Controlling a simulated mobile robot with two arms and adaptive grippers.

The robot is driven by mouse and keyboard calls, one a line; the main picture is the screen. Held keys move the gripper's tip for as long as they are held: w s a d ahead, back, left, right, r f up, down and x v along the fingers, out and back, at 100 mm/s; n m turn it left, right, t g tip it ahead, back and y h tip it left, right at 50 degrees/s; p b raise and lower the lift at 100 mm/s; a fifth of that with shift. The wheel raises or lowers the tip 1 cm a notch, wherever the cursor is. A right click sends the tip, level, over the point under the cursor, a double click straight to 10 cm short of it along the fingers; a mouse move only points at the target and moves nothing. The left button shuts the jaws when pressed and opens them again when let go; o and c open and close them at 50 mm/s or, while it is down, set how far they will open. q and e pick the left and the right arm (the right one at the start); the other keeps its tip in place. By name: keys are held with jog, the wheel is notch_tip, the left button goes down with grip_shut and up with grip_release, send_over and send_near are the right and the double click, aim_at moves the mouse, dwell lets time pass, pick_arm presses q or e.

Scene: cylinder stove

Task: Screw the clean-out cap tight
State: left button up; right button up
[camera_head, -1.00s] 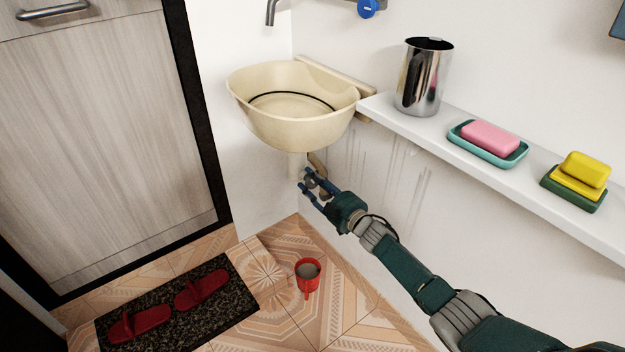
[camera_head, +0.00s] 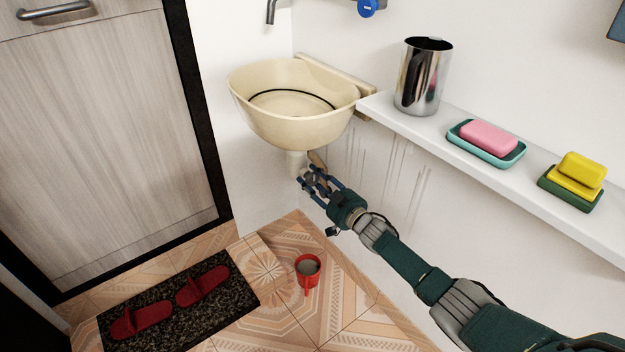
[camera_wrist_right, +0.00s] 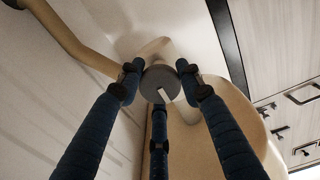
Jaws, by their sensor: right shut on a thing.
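The clean-out cap (camera_wrist_right: 160,84) is a round grey disc with a pale raised bar across its face, seen in the right wrist view on the drain under the sink. My right gripper (camera_wrist_right: 160,80) is shut on the cap, with blue fingers at its left, right and lower sides. In the head view my right gripper (camera_head: 312,180) is under the sink basin (camera_head: 300,125), by the drain pipe (camera_head: 294,162), and the cap is hidden by the fingers. How far the cap is screwed in cannot be told. My left gripper is not in view.
A white shelf (camera_head: 440,138) on the right wall holds a metal pitcher (camera_head: 422,78), a pink soap (camera_head: 488,138) on a teal dish and yellow pieces (camera_head: 580,172) on a green dish.

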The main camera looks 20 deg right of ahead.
jog(key=o, duration=1.1)
jog(key=shift+d, duration=0.1)
jog(key=v, duration=1.2)
